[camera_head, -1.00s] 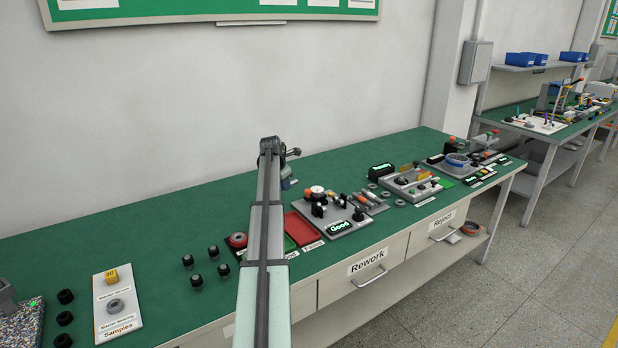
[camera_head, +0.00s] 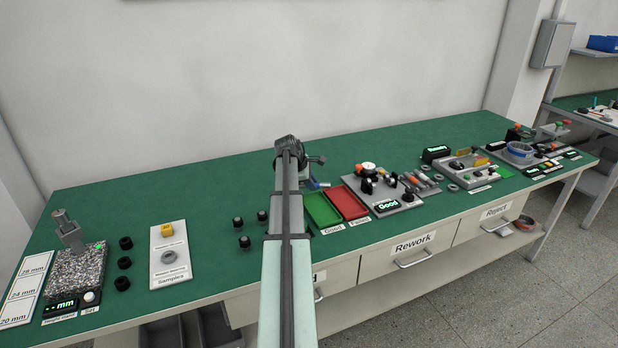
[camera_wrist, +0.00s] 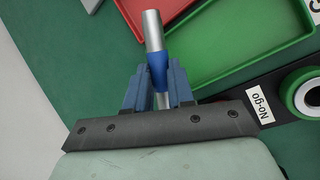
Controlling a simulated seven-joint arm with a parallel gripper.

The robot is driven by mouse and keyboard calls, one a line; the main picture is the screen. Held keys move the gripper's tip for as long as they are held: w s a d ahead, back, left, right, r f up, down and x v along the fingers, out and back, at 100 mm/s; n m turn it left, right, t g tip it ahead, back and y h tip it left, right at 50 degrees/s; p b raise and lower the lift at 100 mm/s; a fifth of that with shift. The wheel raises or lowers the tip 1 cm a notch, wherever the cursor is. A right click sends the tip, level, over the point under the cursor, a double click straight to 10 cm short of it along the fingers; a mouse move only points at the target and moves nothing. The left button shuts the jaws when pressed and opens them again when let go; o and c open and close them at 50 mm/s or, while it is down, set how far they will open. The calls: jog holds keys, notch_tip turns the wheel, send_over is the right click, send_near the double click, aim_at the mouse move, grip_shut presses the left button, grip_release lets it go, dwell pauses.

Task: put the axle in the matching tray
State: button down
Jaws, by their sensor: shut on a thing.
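My gripper (camera_wrist: 158,88) has blue fingers and is shut on the axle (camera_wrist: 152,28), a silver rod that sticks out beyond the fingertips in the wrist view. In the head view my gripper (camera_head: 315,184) is small, beyond the end of my arm and just left of the trays. The green tray (camera_head: 323,210) is labelled Good. In the wrist view the green tray (camera_wrist: 240,40) lies right of the axle and the red tray (camera_wrist: 160,8) lies at the top.
A No-go ring gauge (camera_wrist: 305,92) sits right of my gripper in the wrist view. Several black knobs (camera_head: 243,241) stand left of my arm. A gauge fixture (camera_head: 372,185) stands right of the trays. The green bench (camera_head: 215,195) is clear behind the knobs.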

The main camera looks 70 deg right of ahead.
jog(key=m, duration=0.1)
jog(key=s+a+m+g, duration=0.1)
jog(key=m, duration=0.1)
jog(key=m+y, duration=0.1)
jog(key=shift+s+a+r+m+g, duration=0.3)
jog(key=shift+s+a+r+g, duration=0.05)
jog(key=shift+s+g, duration=0.05)
jog(key=m, duration=0.2)
jog(key=m+g+y, duration=0.1)
jog(key=shift+s+a+r, duration=0.2)
jog(key=shift+s+a, duration=0.15)
jog(key=shift+s, duration=0.05)
jog(key=m+y, duration=0.1)
jog(key=m, duration=0.1)
jog(key=a+m+g, duration=0.1)
jog(key=m, duration=0.1)
jog(key=m+y, duration=0.1)
jog(key=m, duration=0.1)
jog(key=shift+s+a+r+y, duration=0.1)
jog(key=shift+s+a+y, duration=0.05)
jog(key=shift+s+y, duration=0.2)
jog(key=shift+f, duration=0.2)
jog(key=shift+f, duration=2.8)
jog(key=shift+f, duration=0.1)
jog(key=c, duration=0.9)
grip_release()
jog(key=shift+w+a, duration=0.1)
